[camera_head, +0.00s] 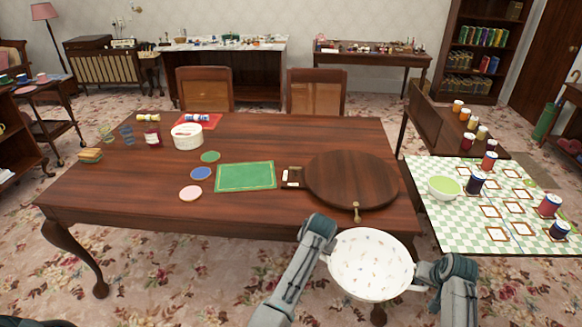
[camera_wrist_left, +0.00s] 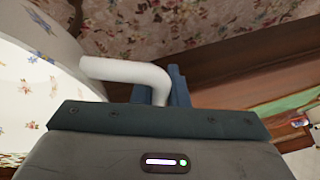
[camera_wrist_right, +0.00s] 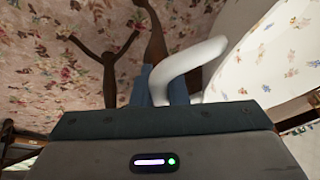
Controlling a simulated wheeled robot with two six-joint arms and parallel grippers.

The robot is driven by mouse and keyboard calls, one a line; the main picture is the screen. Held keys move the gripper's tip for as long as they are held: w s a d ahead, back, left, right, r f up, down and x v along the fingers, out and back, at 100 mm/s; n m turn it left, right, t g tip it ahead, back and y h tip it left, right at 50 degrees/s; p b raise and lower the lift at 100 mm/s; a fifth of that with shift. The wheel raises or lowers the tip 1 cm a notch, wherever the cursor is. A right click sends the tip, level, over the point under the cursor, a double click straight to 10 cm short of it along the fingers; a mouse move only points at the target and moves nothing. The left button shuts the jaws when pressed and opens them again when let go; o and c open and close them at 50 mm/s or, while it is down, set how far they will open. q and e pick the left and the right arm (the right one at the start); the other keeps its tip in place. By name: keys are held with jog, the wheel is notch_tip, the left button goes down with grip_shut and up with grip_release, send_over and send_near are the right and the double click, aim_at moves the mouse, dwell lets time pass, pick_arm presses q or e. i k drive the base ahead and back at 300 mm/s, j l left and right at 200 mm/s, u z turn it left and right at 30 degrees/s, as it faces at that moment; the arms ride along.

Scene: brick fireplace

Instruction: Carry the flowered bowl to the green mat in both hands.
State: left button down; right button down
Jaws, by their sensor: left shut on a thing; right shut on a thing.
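The flowered bowl (camera_head: 370,262) is white with small flowers and a loop handle on each side. It hangs in the air in front of the table's near right edge. My left gripper (camera_head: 322,254) is shut on its left handle, which shows white in the left wrist view (camera_wrist_left: 130,72). My right gripper (camera_head: 418,284) is shut on its right handle, seen in the right wrist view (camera_wrist_right: 185,68). The bowl looks roughly level and empty. The green mat (camera_head: 246,177) lies flat and bare on the wooden table, ahead and left of the bowl.
A round wooden board (camera_head: 350,180) lies right of the mat, with a small knobbed item (camera_head: 356,212) at its near edge. Coasters (camera_head: 201,173) and a white tub (camera_head: 187,137) sit left of the mat. A checkered table (camera_head: 440,228) with jars stands at right.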

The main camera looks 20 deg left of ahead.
aim_at(246, 176)
jog(key=u, duration=0.95)
